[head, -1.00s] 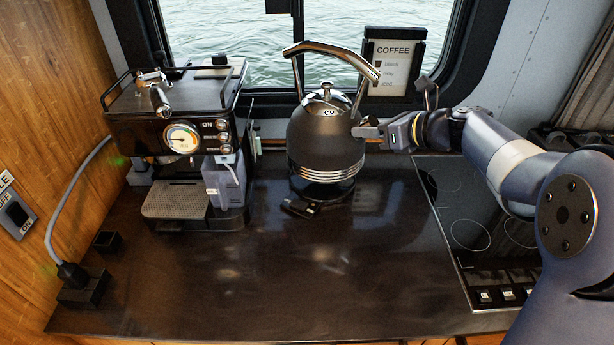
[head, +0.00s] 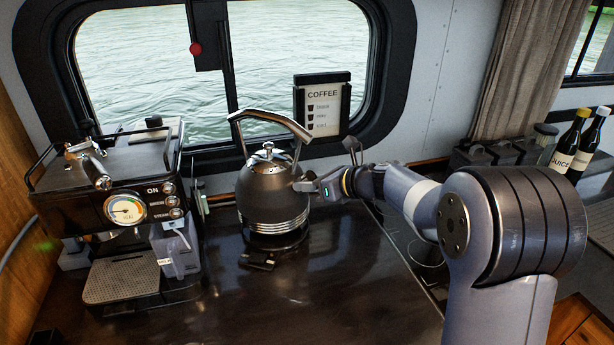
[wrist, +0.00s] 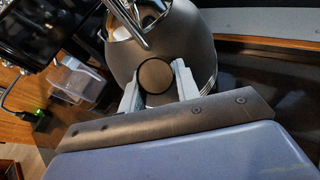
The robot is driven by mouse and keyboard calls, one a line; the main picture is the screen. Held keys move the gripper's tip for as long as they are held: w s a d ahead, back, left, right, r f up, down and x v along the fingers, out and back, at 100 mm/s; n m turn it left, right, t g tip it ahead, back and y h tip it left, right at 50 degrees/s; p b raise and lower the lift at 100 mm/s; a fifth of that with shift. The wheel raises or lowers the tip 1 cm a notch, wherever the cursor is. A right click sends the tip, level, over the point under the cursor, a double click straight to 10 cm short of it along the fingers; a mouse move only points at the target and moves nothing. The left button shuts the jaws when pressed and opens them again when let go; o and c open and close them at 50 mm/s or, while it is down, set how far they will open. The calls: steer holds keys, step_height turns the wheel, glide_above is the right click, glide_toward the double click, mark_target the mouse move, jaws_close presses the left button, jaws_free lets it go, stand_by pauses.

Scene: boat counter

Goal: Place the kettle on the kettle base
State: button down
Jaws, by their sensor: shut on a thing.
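The kettle (head: 268,190) is dark grey and round, with a chrome arched handle and steel rings near its bottom. It stands upright right of the coffee machine. The kettle base (head: 262,263) is black and low; its front part shows just below the kettle. The kettle is over it, but the dark gap makes it unclear whether they touch. My gripper (head: 308,186) is at the kettle's right side. In the wrist view my gripper (wrist: 157,85) has one finger on each side of a round, dark-faced part on the kettle body (wrist: 195,50), shut on it.
A coffee machine (head: 115,215) stands close on the left. A framed coffee sign (head: 322,108) is behind, by the window. A cooktop (head: 425,252) lies partly hidden behind my arm. Bottles (head: 567,145) stand at the far right. The counter front (head: 290,300) is clear.

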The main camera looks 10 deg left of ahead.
mark_target(303, 196)
steer(key=shift+f, duration=1.6)
steer(key=shift+f, duration=0.15)
steer(key=c, duration=1.1)
jaws_free()
steer(key=shift+f, duration=0.2)
steer(key=shift+o, duration=0.2)
steer(key=shift+r, duration=0.2)
steer(key=shift+s+d, duration=0.15)
steer(key=shift+d, duration=0.25)
steer(key=b+v, duration=0.1)
steer(key=v, duration=1)
